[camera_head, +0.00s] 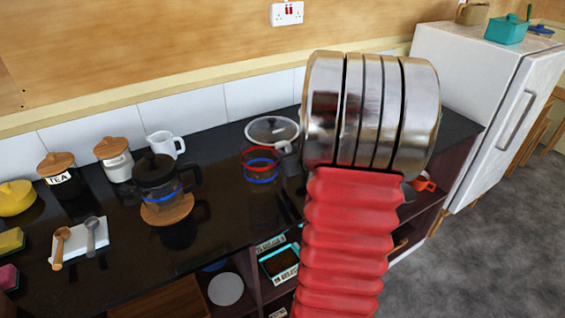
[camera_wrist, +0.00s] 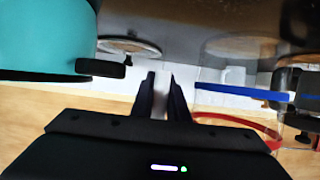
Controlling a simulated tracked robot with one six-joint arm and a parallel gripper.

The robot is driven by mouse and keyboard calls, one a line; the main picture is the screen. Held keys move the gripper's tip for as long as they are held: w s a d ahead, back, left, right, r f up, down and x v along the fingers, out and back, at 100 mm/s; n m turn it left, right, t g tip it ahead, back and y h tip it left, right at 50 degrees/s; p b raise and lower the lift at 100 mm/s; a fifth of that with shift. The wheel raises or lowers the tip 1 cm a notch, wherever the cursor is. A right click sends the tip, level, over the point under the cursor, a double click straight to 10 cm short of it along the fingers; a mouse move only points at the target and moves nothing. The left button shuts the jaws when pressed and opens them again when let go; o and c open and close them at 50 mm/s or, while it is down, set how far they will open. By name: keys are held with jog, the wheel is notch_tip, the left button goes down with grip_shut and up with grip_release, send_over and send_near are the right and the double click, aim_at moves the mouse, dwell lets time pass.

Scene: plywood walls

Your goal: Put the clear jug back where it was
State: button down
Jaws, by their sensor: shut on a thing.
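The clear jug (camera_head: 262,171) has a red band near its top and a blue band lower down. It appears upright over the black counter in the head view, but I cannot tell whether its base touches. In the wrist view the clear jug (camera_wrist: 240,95) fills the right side, upside down in the picture. My gripper (camera_wrist: 160,92) is beside it, its dark fingers close together on a pale strip that looks like the jug's handle. In the head view my red and metal arm hides the gripper.
A dark coffee pot (camera_head: 153,182) stands on a round wooden trivet (camera_head: 168,212) left of the jug. A glass lid (camera_head: 271,130) lies behind the jug. A white mug (camera_head: 163,144) and canisters stand further left. A teal pot (camera_wrist: 40,35) is close to my gripper.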

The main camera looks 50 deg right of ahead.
jog(key=shift+f, duration=1.85)
jog(key=c, duration=1.7)
grip_release()
jog(key=shift+f, duration=0.1)
jog(key=shift+s+a+r, duration=0.1)
jog(key=shift+s+r, duration=0.3)
jog(key=shift+s, duration=0.15)
jog(key=v, duration=1)
jog(key=shift+s+a+r, duration=0.1)
jog(key=shift+s+r, duration=0.05)
jog(key=shift+s, duration=0.2)
